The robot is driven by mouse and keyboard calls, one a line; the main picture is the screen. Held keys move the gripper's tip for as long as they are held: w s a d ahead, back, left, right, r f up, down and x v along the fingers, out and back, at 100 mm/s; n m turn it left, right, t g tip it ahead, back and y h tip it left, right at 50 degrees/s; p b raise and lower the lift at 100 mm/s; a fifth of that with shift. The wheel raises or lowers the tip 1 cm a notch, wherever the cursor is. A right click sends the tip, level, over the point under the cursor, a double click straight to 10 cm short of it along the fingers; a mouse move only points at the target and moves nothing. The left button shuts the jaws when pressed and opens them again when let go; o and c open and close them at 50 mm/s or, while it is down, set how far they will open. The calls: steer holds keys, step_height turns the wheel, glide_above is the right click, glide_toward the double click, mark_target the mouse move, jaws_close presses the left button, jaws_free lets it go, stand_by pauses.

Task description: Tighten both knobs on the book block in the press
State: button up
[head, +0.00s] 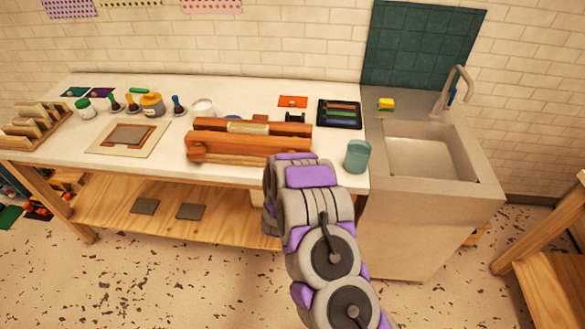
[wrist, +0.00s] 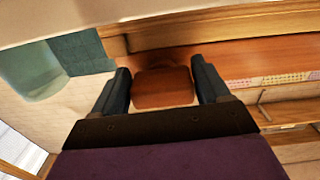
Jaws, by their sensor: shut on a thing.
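The wooden press (head: 250,143) lies on the white bench, with a pale book block (head: 248,127) between its reddish-brown beams. One round knob (head: 197,151) shows at the left of its front beam. The beam's right end is behind my arm in the head view. In the wrist view my gripper (wrist: 159,70) has its dark fingers on either side of a brown wooden knob (wrist: 163,89), shut on it. The knob sits in front of the press beam (wrist: 240,60). My gripper's fingers are hidden in the head view.
A teal cup (head: 357,156) stands close to the right of the press and shows in the wrist view (wrist: 32,68). A dark tray (head: 339,114) lies behind it. A sink (head: 430,158) is further right. Brushes, jars and a framed board (head: 128,135) occupy the left of the bench.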

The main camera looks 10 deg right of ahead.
steer(key=shift+a+f+m+b, duration=0.2)
steer(key=shift+m+b, duration=0.2)
steer(key=shift+m, duration=0.4)
steer(key=shift+r, duration=0.1)
steer(key=o, duration=1)
steer(key=shift+a+r, duration=0.1)
steer(key=shift+a, duration=0.1)
steer(key=shift+c, duration=0.2)
steer(key=shift+s, duration=0.35)
steer(key=p+v, duration=0.1)
steer(key=v, duration=1.5)
steer(key=shift+s+a+p, duration=0.25)
steer(key=shift+p, duration=0.1)
